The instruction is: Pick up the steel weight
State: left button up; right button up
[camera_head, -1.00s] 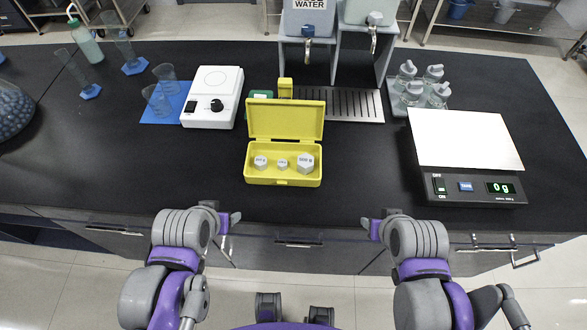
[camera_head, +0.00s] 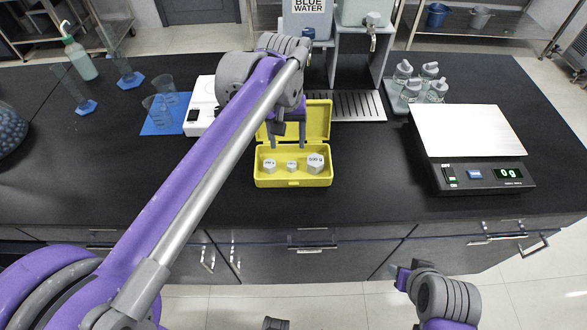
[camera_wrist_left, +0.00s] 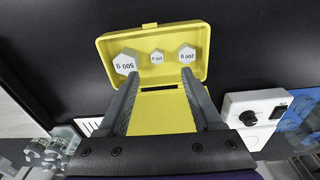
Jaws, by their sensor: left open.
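Three hexagonal steel weights sit in the open yellow case: a 200 g weight (camera_head: 270,167) at left, a smaller one (camera_head: 292,167) in the middle, and a 500 g weight (camera_head: 315,165) at right. In the left wrist view the 500 g weight (camera_wrist_left: 126,64), the small weight (camera_wrist_left: 157,57) and the 200 g weight (camera_wrist_left: 187,54) appear in reversed order. My left gripper (camera_head: 288,142) is open and empty above the case, its fingers pointing down. In its wrist view, its fingertips (camera_wrist_left: 160,76) frame the small weight. My right gripper (camera_head: 403,277) is low at the counter's front; its opening is unclear.
The yellow case (camera_head: 292,182) has its lid raised at the back. A white scale (camera_head: 468,130) reading 0 g stands at right, beside several bottles (camera_head: 410,92). A white stirrer (camera_head: 200,122) is partly behind my left arm. The black counter between case and scale is clear.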

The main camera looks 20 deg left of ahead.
pick_arm(q)
jog(key=w, duration=0.2)
jog(key=b, duration=0.5)
send_over(292, 164)
jog(key=shift+g, duration=0.4)
notch_tip(292, 164, down, 6)
jog(key=shift+w+d+r, duration=0.1)
jog(key=shift+d, duration=0.05)
notch_tip(292, 164, down, 5)
jog(key=b, duration=0.4)
jog(key=shift+c, duration=0.2)
grip_shut()
